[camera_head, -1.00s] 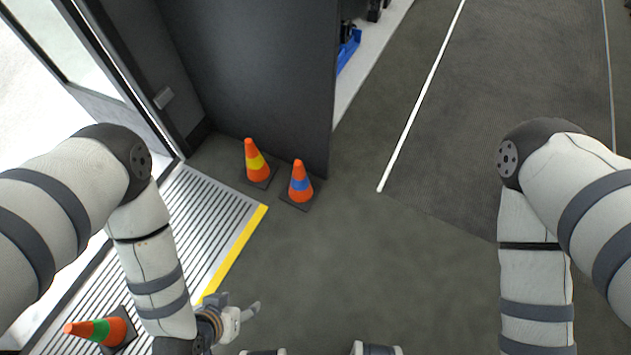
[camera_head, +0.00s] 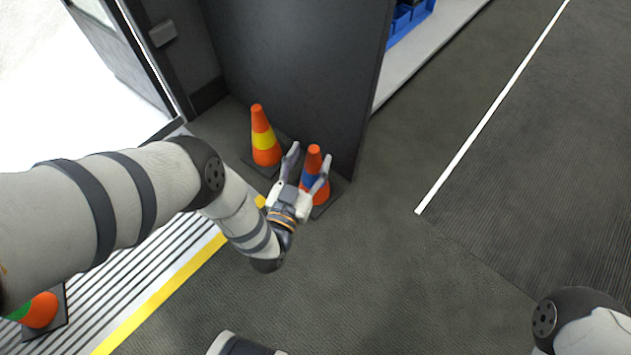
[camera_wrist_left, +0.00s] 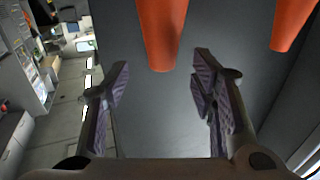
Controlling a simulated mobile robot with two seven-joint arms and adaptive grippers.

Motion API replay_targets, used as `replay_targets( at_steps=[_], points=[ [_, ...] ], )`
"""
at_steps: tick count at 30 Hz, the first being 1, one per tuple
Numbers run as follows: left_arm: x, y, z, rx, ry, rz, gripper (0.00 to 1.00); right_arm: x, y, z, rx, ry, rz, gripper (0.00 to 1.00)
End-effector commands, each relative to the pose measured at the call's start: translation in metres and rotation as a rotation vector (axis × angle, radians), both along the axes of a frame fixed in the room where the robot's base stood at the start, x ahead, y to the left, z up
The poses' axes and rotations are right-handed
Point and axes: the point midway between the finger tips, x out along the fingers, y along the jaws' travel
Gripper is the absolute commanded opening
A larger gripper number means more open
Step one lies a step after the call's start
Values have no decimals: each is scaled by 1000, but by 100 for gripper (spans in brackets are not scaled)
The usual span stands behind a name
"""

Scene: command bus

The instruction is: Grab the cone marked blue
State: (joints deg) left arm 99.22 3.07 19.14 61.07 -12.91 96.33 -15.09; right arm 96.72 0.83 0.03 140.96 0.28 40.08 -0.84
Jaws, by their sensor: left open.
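The blue-marked cone (camera_head: 314,153), orange with a blue band, stands upright on a dark square base near the dark panel's end. My left gripper (camera_head: 310,163) is open, its two fingers on either side of this cone in the head view, partly hiding it. In the left wrist view an orange cone tip (camera_wrist_left: 162,40) points down from the top, in line with the gap between the open fingers (camera_wrist_left: 161,72). Its band is out of frame there, and contact cannot be told. My right gripper is not in view.
A yellow-banded cone (camera_head: 264,138) stands just left of the blue-marked one. The dark panel (camera_head: 290,70) rises behind the cones. The floor to the right is clear.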

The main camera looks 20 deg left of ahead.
Motion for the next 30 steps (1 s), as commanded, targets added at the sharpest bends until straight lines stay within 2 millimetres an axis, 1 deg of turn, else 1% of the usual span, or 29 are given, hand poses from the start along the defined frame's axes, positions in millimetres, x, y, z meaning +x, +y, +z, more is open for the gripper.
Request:
replay_targets(
  at_steps=[1, 2, 3, 6, 12, 13, 14, 15, 17, 18, 19, 20, 30],
  points=[
    [10, 3, -7, 1, 1, 2, 51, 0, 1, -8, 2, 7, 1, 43],
    [16, 4, -8, 0, 1, 3, 51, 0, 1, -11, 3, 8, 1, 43],
    [23, 4, -7, 0, 0, 2, 51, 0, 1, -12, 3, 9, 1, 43],
    [33, 3, -5, 0, 1, 1, 51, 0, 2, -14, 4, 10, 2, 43],
    [35, 3, -3, 0, 1, 0, 51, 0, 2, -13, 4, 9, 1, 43],
    [35, 3, -3, 0, 1, 0, 49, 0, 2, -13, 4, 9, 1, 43],
    [35, 3, -3, 0, 1, 0, 42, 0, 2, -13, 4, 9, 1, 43],
    [34, 3, -3, 0, 2, 0, 33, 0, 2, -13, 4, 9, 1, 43],
    [34, 3, -3, 0, 2, 0, 20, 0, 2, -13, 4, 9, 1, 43],
    [34, 3, -3, 0, 2, 0, 10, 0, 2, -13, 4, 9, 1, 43],
    [34, 3, -3, 0, 2, 0, 4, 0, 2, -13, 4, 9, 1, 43],
    [34, 3, -3, 0, 2, 0, 0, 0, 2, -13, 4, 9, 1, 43],
    [34, 3, -3, -1, 1, -1, 0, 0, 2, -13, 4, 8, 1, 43]
  ],
)
